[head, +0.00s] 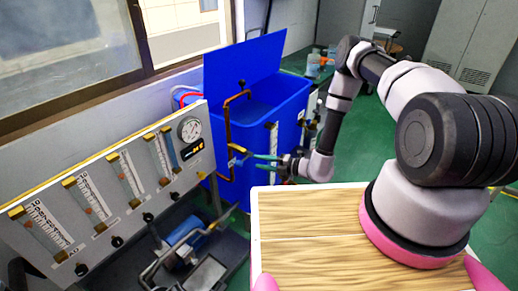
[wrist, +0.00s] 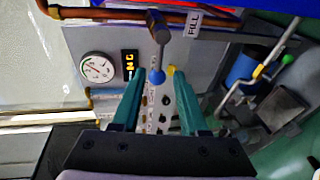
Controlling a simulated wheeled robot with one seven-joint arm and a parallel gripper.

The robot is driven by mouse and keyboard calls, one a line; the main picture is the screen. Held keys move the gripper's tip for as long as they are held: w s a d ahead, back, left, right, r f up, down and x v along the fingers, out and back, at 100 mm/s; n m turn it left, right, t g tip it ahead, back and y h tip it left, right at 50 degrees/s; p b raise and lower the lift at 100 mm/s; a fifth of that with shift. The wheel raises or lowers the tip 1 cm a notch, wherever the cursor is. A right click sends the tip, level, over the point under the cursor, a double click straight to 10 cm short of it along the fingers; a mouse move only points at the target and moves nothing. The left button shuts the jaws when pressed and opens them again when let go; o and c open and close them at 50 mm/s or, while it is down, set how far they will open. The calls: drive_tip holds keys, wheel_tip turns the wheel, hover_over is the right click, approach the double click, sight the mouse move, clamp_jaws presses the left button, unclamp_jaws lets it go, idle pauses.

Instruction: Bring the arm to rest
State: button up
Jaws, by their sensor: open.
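My arm reaches out from the right of the head view. My gripper (head: 256,160) has two teal fingers and is beside the copper pipe (head: 228,120) at the front of the blue tank (head: 260,100). In the wrist view my gripper (wrist: 158,74) is open, its fingers apart. A grey valve lever (wrist: 159,40) with a blue end hangs from the copper pipe labelled FILL. The lever's end appears between or just beyond the fingertips. I cannot tell if they touch it.
A panel (head: 100,195) with flow tubes, knobs and a round gauge (head: 190,129) stands left of the gripper. A blue pump (head: 185,240) and piping sit below it. A wood-topped surface (head: 310,225) is near me. Green floor (head: 360,140) lies open to the right of the tank.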

wheel_tip(320, 180, up, 32)
drive_tip(key=s+d+r+n+g, duration=0.15)
drive_tip(key=n+g, duration=0.65)
drive_tip(key=n, duration=1.1)
drive_tip(key=s+d+r+n+t+h, duration=0.4)
drive_tip(key=s+d+r+n+h, duration=0.2)
drive_tip(key=s+d+r+n, duration=0.3)
drive_tip(key=s+d+r+n+t+h, duration=0.3)
drive_tip(key=s+d+r+n+h, duration=0.3)
drive_tip(key=r, duration=0.8)
drive_tip(key=s+d+n, duration=0.3)
drive_tip(key=s+d, duration=0.1)
drive_tip(key=s, duration=0.1)
drive_tip(key=shift+s+r+n+t, duration=0.15)
drive_tip(key=shift+r+n+t, duration=0.25)
